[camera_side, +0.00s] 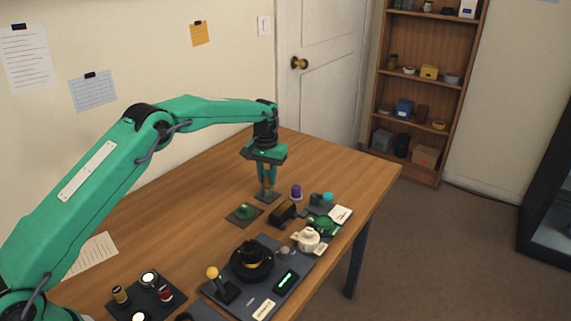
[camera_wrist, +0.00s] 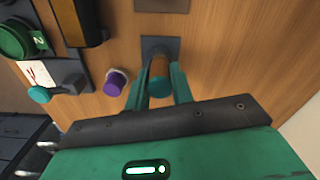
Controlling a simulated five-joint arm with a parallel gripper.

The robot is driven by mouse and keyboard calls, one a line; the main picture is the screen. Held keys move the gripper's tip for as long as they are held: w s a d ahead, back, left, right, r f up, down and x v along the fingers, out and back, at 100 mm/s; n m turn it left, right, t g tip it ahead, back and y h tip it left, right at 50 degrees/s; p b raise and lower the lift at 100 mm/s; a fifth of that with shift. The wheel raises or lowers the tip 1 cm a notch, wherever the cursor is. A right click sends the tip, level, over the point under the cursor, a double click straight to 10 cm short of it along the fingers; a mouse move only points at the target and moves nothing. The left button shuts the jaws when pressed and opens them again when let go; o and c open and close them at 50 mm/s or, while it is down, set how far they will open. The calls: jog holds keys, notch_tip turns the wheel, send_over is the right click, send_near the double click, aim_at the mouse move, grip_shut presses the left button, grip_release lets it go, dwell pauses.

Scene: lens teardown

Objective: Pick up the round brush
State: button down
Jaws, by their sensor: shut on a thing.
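My gripper (camera_side: 266,178) points straight down over a small dark square pad (camera_side: 268,197). In the wrist view, my gripper (camera_wrist: 160,88) has its two green fingers on either side of an upright round thing with a teal top (camera_wrist: 160,87), which looks to be the round brush. The fingers are shut on it. Its lower end is mostly hidden by the fingers in the side view. The pad shows behind it in the wrist view (camera_wrist: 153,43). I cannot tell whether the brush touches the pad.
A purple-capped piece (camera_side: 296,191) stands close to the right of my gripper. The table behind my gripper is clear.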

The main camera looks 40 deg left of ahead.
jog(key=shift+r, duration=0.1)
jog(key=shift+r, duration=0.8)
notch_tip(320, 180, up, 3)
jog(key=shift+d+f, duration=0.1)
jog(key=shift+f, duration=0.1)
jog(key=s+d+r, duration=0.5)
jog(key=d+r, duration=0.1)
jog(key=d, duration=0.4)
jog(key=shift+s+r, duration=0.35)
jog(key=shift+s, duration=0.05)
jog(key=w+d+f, duration=0.1)
jog(key=w+d, duration=0.2)
jog(key=d, duration=0.8)
jog(key=shift+f, duration=0.2)
jog(key=shift+f, duration=0.15)
